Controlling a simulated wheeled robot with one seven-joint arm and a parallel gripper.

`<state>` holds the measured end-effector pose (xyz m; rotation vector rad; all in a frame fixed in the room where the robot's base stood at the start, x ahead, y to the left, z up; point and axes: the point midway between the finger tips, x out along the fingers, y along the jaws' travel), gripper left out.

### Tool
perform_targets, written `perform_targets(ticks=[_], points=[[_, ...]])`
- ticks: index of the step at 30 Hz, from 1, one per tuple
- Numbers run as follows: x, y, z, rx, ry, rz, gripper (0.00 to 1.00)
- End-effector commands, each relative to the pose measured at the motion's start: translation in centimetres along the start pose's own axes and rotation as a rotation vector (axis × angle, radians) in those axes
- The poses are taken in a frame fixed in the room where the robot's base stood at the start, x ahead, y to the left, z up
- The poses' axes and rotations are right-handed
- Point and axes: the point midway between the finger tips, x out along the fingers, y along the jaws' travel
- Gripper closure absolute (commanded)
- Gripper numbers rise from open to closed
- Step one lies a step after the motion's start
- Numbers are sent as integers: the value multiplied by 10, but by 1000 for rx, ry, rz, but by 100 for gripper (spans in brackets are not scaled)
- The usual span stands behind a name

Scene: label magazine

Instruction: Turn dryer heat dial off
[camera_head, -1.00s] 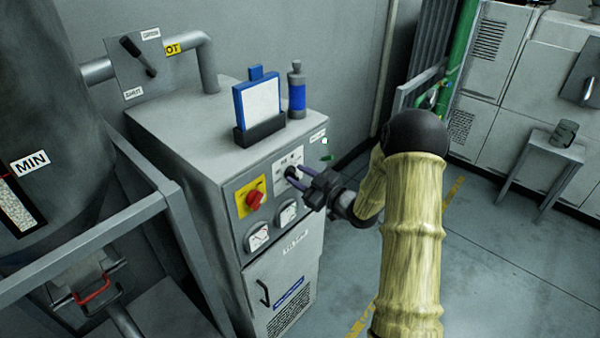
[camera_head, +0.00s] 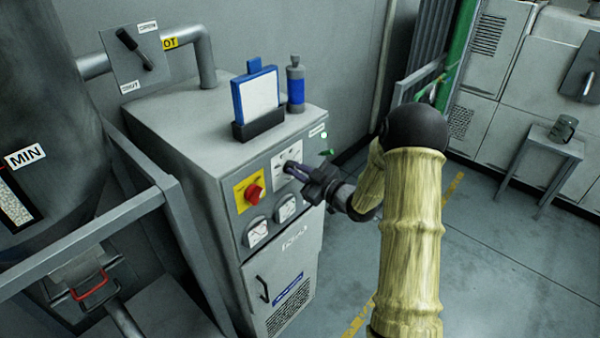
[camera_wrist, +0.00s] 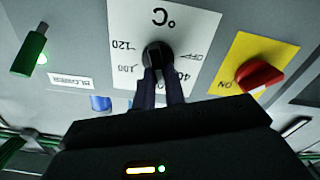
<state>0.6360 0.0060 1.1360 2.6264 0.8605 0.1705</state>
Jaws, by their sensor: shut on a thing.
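The dryer (camera_head: 240,205) is a grey cabinet with controls on its upper front. The heat dial (camera_wrist: 157,55) is a black knob on a white plate (camera_wrist: 202,22) marked °C, with 120, 100, 40 and OFF around it. In the wrist view the picture is upside down, and OFF lies to the right of the knob. My gripper (camera_head: 291,167) reaches the dial from the right in the head view. Its two fingers (camera_wrist: 160,84) are shut on the knob. The knob's pointer direction is hidden or too small to tell.
A red switch on a yellow plate (camera_head: 242,203) sits beside the dial. A green lever (camera_wrist: 30,52) is by the BLOWER label (camera_wrist: 70,81). Two gauges (camera_head: 257,232) are below. A blue-framed board (camera_head: 240,98) and a bottle (camera_head: 296,90) stand on the cabinet.

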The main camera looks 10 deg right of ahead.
Motion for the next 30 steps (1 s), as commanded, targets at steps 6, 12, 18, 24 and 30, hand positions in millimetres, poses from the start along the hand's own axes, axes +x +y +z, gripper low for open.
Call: perform_targets(ticks=[6, 12, 18, 24, 30], points=[[2, -2, 4, -102, 2, 4, 100], [2, -4, 6, -232, 3, 6, 100], [1, -5, 7, -380, 3, 9, 100], [0, -6, 8, -529, 1, 9, 100], [-1, -7, 9, -679, 1, 9, 100]])
